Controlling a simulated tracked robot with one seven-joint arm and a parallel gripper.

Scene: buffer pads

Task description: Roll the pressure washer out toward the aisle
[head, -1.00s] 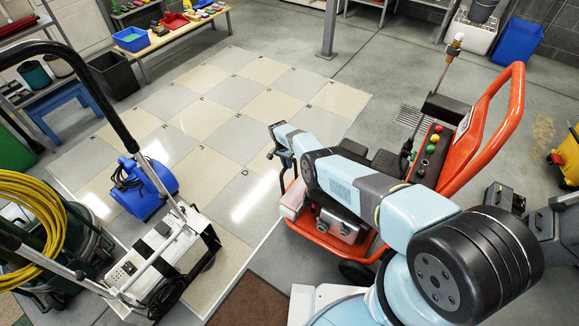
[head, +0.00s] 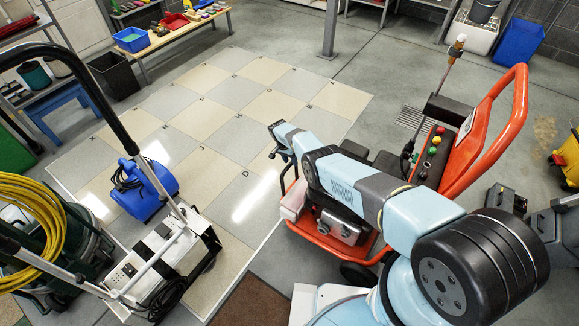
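The pressure washer (head: 431,143) is an orange-framed wheeled machine with a tall loop handle, a black control panel with coloured knobs and a lance standing up. It stands upright at right of centre in the head view, by the right border of the checkered floor. My arm reaches across in front of it and hides part of its body. My gripper (head: 279,143) is at the far end of the arm, at the washer's left side, over the checkered tiles. Its fingers are small and dark. I cannot tell whether they are open or shut, or whether they touch the washer frame.
A blue blower (head: 146,188) and a white-and-black machine (head: 170,262) with a long handle stand at left. Grey cases (head: 548,232) and a yellow bucket (head: 568,158) are at right. A post (head: 329,30) stands behind. The grey floor beyond the washer is clear.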

